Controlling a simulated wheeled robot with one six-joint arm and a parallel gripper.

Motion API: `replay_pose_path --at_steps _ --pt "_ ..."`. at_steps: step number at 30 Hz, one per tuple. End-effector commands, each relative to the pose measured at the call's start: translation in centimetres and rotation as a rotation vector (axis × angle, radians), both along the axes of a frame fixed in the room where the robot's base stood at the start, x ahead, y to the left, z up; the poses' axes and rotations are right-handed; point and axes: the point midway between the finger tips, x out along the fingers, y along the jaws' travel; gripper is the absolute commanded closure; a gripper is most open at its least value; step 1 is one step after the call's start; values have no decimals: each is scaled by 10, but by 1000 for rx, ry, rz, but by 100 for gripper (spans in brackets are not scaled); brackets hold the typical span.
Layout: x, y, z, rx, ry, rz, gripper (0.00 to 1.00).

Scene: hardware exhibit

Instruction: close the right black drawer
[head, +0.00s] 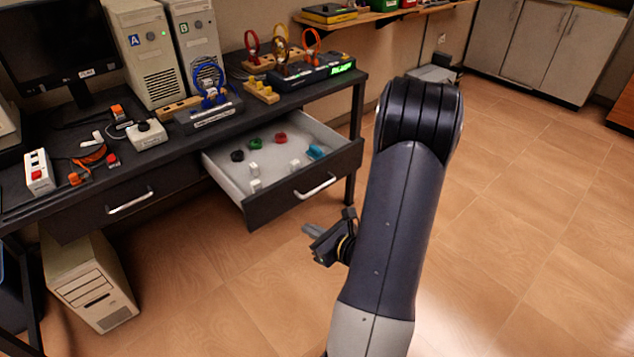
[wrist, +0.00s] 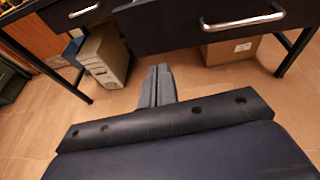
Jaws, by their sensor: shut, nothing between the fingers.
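The right black drawer (head: 311,190) is pulled out from under the dark desk in the head view, with a silver bar handle (head: 315,186) on its black front. Its pale inside holds several small red, green, black, blue and white items. In the wrist view its dark front (wrist: 205,25) and handle (wrist: 243,20) show above my gripper. My gripper (head: 307,229) is shut and empty, in front of the drawer and lower than its handle. Its fingers also show in the wrist view (wrist: 158,72), apart from the drawer. My arm hides part of the gripper in the head view.
The left drawer (head: 125,195) is shut, with its own silver handle. A beige computer case (head: 90,284) stands on the floor under the desk (head: 165,150). A cardboard box (wrist: 231,51) is under the desk in the wrist view.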

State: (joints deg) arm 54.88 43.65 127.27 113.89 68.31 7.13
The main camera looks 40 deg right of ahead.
Motion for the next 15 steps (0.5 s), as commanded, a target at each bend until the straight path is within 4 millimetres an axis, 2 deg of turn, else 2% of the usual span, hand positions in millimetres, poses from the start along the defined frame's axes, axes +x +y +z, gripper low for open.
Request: replay_pose_path --at_steps 3,8,15 --pt "-1 -14 -3 26 -2 -67 100" --pt "8 -16 -7 28 -4 -76 100" --pt "43 -11 -18 27 -4 -70 100"
